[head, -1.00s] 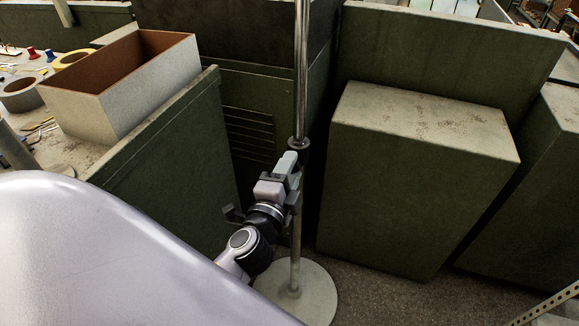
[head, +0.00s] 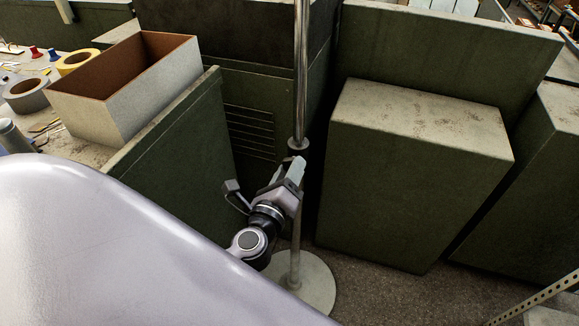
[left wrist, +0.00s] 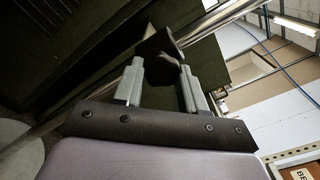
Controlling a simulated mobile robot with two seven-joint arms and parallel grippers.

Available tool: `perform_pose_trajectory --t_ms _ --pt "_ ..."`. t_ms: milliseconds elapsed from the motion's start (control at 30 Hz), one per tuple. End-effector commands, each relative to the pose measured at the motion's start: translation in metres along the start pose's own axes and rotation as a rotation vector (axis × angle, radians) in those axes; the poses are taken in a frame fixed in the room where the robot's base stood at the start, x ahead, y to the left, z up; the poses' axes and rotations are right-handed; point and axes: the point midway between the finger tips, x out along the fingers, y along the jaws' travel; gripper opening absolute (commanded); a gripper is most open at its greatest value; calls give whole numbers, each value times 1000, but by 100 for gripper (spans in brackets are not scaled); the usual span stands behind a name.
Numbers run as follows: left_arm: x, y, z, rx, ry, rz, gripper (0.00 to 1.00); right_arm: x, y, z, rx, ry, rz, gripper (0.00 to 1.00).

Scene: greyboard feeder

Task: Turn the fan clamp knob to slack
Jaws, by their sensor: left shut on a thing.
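The fan stand's chrome pole (head: 301,70) rises from a pale round base (head: 318,283). A dark clamp collar (head: 298,144) sits around the pole. My left gripper (head: 296,168) is just below and against the collar in the head view, rolled to a tilt. In the left wrist view the dark clamp knob (left wrist: 162,69) is between the two grey fingers of my left gripper (left wrist: 161,82), which are shut on it. The knob is hidden behind the fingers in the head view. My right gripper is not in view.
A bench at left bears an open grey box (head: 135,98), a grey tape roll (head: 26,92) and a yellow tape roll (head: 77,62). Green cabinets (head: 410,185) stand close behind and right of the pole. Bare floor (head: 385,298) shows right of the base.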

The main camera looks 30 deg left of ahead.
Motion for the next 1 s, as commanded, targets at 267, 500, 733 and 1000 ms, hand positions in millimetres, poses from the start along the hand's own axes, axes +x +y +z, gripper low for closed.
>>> perform_pose_trajectory --t_ms 267,500,733,1000 --pt "1 -2 3 253 -3 -3 10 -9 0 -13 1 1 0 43" --pt "1 -1 3 422 -4 -3 10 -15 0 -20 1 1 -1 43" --pt "1 0 3 520 -5 -2 10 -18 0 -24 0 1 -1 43" --pt "1 0 3 562 -6 -2 10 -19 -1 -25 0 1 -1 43"
